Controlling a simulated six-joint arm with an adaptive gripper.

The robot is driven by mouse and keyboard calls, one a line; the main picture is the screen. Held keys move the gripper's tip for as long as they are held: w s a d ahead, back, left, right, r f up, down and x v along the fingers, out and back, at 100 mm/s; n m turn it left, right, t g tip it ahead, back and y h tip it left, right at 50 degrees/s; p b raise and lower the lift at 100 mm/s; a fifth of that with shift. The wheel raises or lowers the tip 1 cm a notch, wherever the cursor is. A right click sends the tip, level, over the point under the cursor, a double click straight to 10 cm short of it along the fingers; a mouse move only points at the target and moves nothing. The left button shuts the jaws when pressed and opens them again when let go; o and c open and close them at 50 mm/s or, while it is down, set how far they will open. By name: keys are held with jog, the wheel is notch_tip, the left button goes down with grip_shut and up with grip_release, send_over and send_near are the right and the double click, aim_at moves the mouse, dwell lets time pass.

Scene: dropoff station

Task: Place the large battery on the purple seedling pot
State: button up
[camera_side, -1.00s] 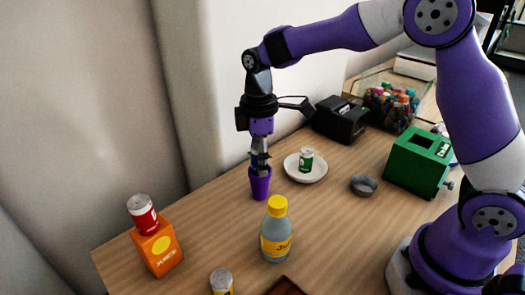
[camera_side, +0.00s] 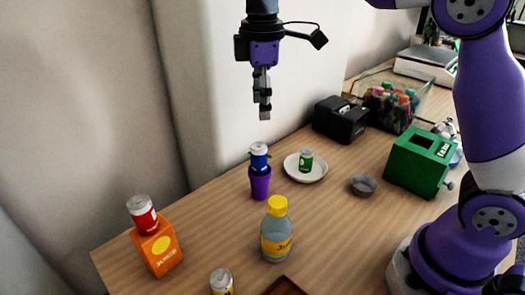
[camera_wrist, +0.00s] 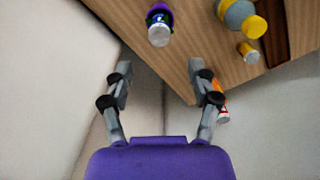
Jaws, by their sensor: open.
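The large battery (camera_side: 259,155), blue with a pale top, stands upright on the purple seedling pot (camera_side: 260,184), on the wooden table. In the wrist view the battery (camera_wrist: 159,31) shows its pale end, with the purple rim of the pot (camera_wrist: 157,9) behind it. My gripper (camera_side: 263,112) is above the battery, clear of it, with nothing between its fingers. In the wrist view my gripper's fingers (camera_wrist: 164,75) are spread apart and empty.
A white plate (camera_side: 291,171) with a green-and-white cylinder (camera_side: 306,160) lies right of the pot. A yellow-capped bottle (camera_side: 276,238) stands in front. An orange juice box (camera_side: 158,251) bears a red can (camera_side: 143,216). A grey bowl (camera_side: 363,186) and green box (camera_side: 420,162) are right.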

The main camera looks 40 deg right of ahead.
jog(key=s+d+f+m+t, duration=0.2)
jog(key=s+m, duration=0.3)
jog(key=s, duration=0.2)
jog(key=s+d+f+m+t, duration=0.1)
jog(key=s+d+m+t, duration=0.1)
jog(key=s+m, duration=0.4)
jog(key=shift+s+d+f+t, duration=0.2)
jog(key=shift+s+f+t, duration=0.15)
jog(key=shift+s+t, duration=0.6)
